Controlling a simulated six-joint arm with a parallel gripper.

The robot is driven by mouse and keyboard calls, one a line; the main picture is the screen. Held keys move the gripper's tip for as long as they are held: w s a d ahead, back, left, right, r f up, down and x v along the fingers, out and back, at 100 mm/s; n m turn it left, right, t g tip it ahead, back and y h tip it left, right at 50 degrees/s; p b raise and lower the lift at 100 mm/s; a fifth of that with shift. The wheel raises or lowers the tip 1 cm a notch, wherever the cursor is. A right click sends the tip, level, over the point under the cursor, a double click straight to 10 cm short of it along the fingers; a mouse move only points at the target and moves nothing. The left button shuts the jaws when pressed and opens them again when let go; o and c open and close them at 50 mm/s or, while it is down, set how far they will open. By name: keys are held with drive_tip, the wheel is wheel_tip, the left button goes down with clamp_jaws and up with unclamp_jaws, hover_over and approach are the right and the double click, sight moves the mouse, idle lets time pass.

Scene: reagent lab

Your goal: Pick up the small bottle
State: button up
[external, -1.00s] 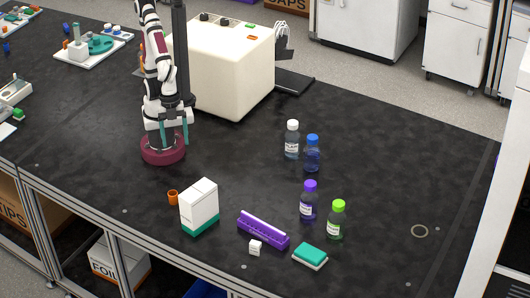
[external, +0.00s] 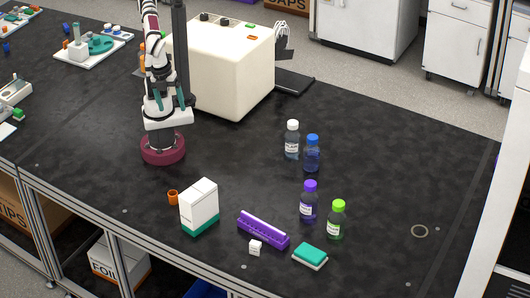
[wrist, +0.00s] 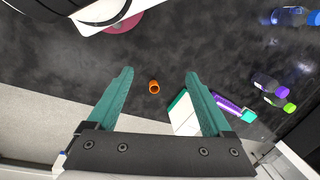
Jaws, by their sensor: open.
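Several capped bottles stand upright on the black bench in the external view: a white-capped clear bottle (external: 292,144), a blue-capped bottle (external: 312,156), a purple-capped bottle (external: 308,205) and a green-capped bottle (external: 336,223). I cannot tell which one is the small bottle. In the wrist view the blue (wrist: 290,17), purple (wrist: 268,85) and green (wrist: 280,103) ones show at the right edge. My gripper (wrist: 159,73) is open and empty, above the bench near my base and well left of the bottles. A small orange cup (wrist: 154,87) shows between its fingers.
A large cream machine (external: 222,70) stands behind. The bench is clear between my base and the bottles.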

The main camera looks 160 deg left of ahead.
sight(314, 187)
drive_tip(key=w+a+f+n+t+y, duration=0.1)
drive_tip(key=w+a+f+n+t, duration=0.15)
drive_tip(key=w+a, duration=0.45)
drive_tip(key=w+a+f+n+t, duration=0.2)
drive_tip(key=w+a+n+t, duration=0.15)
drive_tip(key=w, duration=0.85)
drive_tip(key=w+a+r+n+t+y, duration=0.2)
drive_tip(key=a+n+t+y, duration=0.15)
drive_tip(key=a, duration=0.55)
drive_tip(key=w+a+r+n+t+y, duration=0.1)
drive_tip(key=w+a+n+t+y, duration=0.2)
drive_tip(key=a, duration=0.6)
wheel_tip(314, 187, down, 15)
drive_tip(key=s+a+t+y, duration=0.1)
drive_tip(key=a+t+y, duration=0.1)
drive_tip(key=x, duration=1)
drive_tip(key=f+x, duration=0.1)
drive_tip(key=x, duration=0.4)
drive_tip(key=shift+s+a+f, duration=0.1)
drive_tip(key=shift+s+a, duration=0.1)
drive_tip(key=shift+a, duration=0.2)
clamp_jaws()
